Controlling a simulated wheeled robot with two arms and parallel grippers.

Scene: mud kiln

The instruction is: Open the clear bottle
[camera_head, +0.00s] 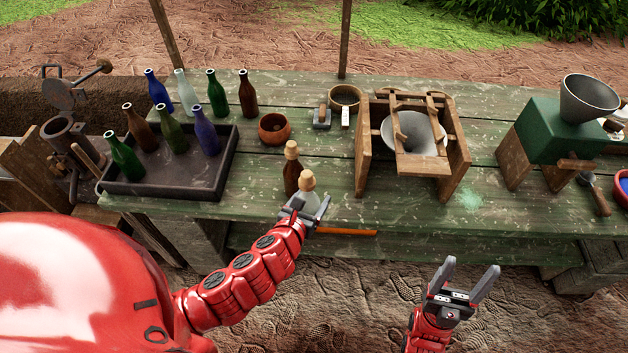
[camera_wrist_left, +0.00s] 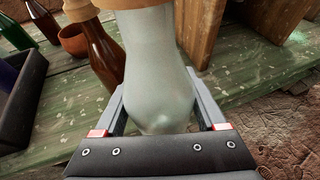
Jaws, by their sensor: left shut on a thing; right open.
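The clear bottle (camera_head: 308,189), pale with a tan cork stopper (camera_head: 307,178), is at the front edge of the green table. My left gripper (camera_head: 309,207) is shut around its body. In the left wrist view the bottle (camera_wrist_left: 155,70) stands between the two fingers, and the cork's lower edge shows at the top of the picture. Whether its base touches the table cannot be told. A brown corked bottle (camera_head: 291,172) stands just behind it. My right gripper (camera_head: 471,279) is open and empty, in front of the table at the right.
A dark tray (camera_head: 165,188) with several uncorked bottles is at the left of the table (camera_head: 480,110). A reddish bowl (camera_head: 274,129) is behind the corked bottles.

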